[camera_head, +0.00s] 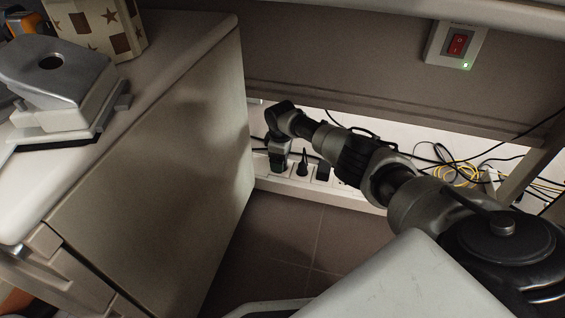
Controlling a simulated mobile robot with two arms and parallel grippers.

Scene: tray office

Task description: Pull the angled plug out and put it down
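My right arm comes in from the right and reaches down to a white power strip (342,192) low against the wall. My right gripper (278,155) points down at the strip's left end, over a dark shape that I cannot separate clearly from its fingers. Whether it is open or shut does not show. A black plug (303,166) with an upright cable end sits in the strip just right of the gripper. Another dark plug (322,172) sits further right. I cannot tell which is the angled plug; it may be hidden at the gripper. My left gripper is not in view.
A cabinet side (160,170) stands close left of the gripper. On its top are a grey hole punch (60,75) and a star-patterned box (100,25). A red switch (457,44) is on the panel. Yellow and black cables (460,172) lie right. Tiled floor (290,240) in front is clear.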

